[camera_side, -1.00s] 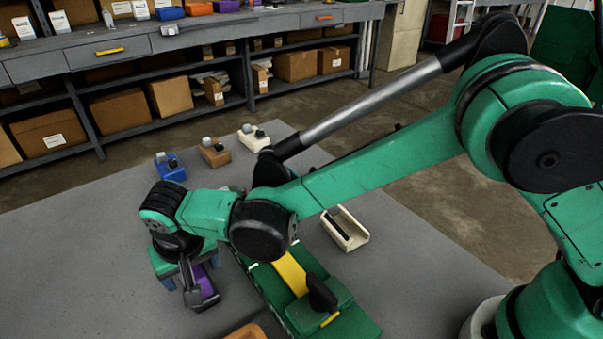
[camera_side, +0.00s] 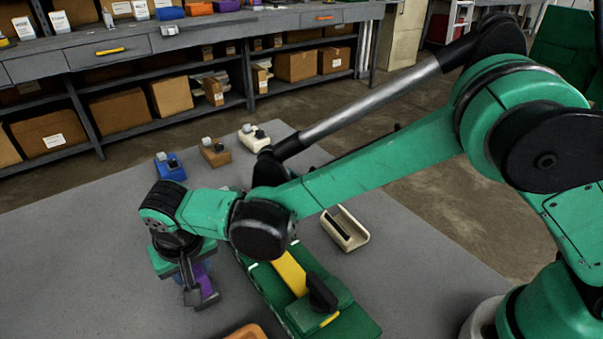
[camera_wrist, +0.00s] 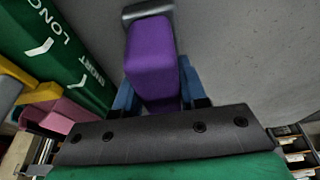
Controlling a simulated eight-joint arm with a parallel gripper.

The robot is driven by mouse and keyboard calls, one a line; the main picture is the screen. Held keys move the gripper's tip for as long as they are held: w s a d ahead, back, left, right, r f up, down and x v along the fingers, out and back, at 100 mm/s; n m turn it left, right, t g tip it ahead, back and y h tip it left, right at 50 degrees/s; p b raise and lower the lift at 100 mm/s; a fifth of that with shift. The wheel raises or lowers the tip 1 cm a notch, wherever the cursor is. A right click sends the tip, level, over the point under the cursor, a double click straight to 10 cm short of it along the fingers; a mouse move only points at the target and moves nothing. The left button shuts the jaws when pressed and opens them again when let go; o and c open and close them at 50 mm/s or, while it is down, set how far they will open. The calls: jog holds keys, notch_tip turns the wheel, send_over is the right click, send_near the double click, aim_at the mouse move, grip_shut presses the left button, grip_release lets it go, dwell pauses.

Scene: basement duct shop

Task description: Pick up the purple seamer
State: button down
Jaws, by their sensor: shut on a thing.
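The purple seamer (camera_side: 207,284) is at the left front of the grey table, mostly hidden behind my gripper in the side view. In the wrist view the purple seamer (camera_wrist: 151,60) shows as a rounded purple block with a dark grey piece at its far end. My gripper (camera_side: 196,291) points down and is shut on the seamer. In the wrist view its blue fingers (camera_wrist: 157,92) flank the purple block on both sides. I cannot tell whether the seamer touches the table.
A green board (camera_side: 306,297) with a yellow bar lies just right of my gripper. Blue (camera_side: 171,169), brown (camera_side: 214,155) and cream (camera_side: 252,140) tools stand farther back. A cream channel (camera_side: 346,232) lies right of the board. An orange piece (camera_side: 246,332) shows at the bottom edge. The table's left is clear.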

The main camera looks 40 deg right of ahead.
notch_tip(320, 180, up, 20)
jog(key=shift+f, duration=0.15)
dwell(0.3)
jog(key=c, duration=1.3)
grip_release()
grip_shut()
jog(key=shift+n, duration=0.5)
jog(key=shift+w+d+f, duration=0.8)
jog(key=shift+d+f, duration=0.8)
jog(key=shift+f, duration=0.05)
jog(key=shift+w+d+f, duration=0.75)
jog(key=shift+d+f, duration=0.85)
jog(key=shift+w+d+f, duration=0.8)
jog(key=shift+d+f, duration=0.8)
jog(key=shift+f, duration=0.05)
